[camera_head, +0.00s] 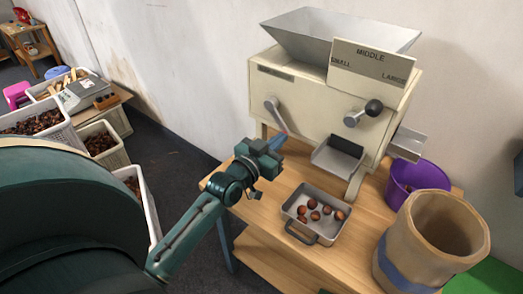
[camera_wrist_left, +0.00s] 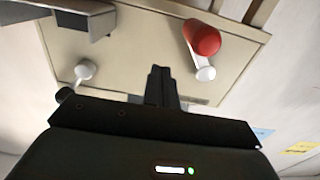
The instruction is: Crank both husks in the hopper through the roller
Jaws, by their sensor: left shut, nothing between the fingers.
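The cream roller machine (camera_head: 300,105) stands on a wooden table with a grey hopper (camera_head: 325,35) on top. I see no husks in the hopper; its bottom is hidden. The crank (camera_head: 272,104) is on the left of the front face. Its red knob (camera_wrist_left: 203,40) shows clearly in the left wrist view, but is largely hidden in the head view. My left gripper (camera_head: 280,137) is in front of and below the crank. Its fingers (camera_wrist_left: 162,85) are shut and empty, apart from the red knob. My right gripper is not in view.
A lever with a black knob (camera_head: 374,107) sits right of the crank. Below the chute (camera_head: 337,160), a metal tray (camera_head: 301,228) holds several chestnuts. A purple bucket (camera_head: 402,190) and an open sack (camera_head: 395,265) stand at right. Crates (camera_head: 75,150) are at left.

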